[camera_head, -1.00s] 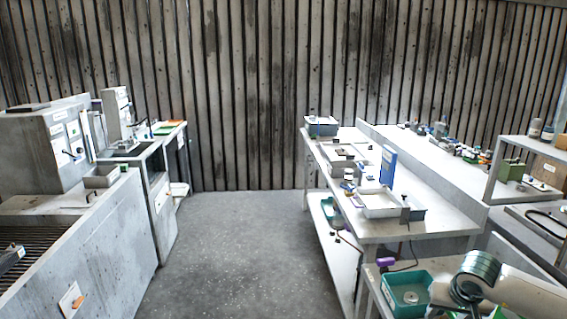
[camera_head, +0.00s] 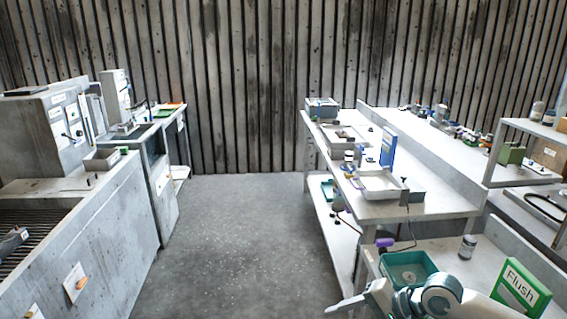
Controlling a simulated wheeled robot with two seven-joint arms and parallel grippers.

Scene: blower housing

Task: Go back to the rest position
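My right arm comes in at the bottom right of the head view, white with a teal joint. Its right gripper (camera_head: 345,304) appears as a pale, pointed part at the bottom edge, partly cut off. I cannot tell whether its fingers are open or shut, and no object is visible in it. The arm is in front of the near right bench (camera_head: 450,262), close to a teal tray (camera_head: 384,268); I cannot tell whether it touches anything. My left gripper is not in view.
A green and white "Flush" box (camera_head: 520,287) and a small grey-capped bottle (camera_head: 467,247) stand on the near right bench. A long white table (camera_head: 440,200) holds trays and a blue upright panel (camera_head: 388,147). Grey machines (camera_head: 110,215) line the left. The floor (camera_head: 235,235) between is clear.

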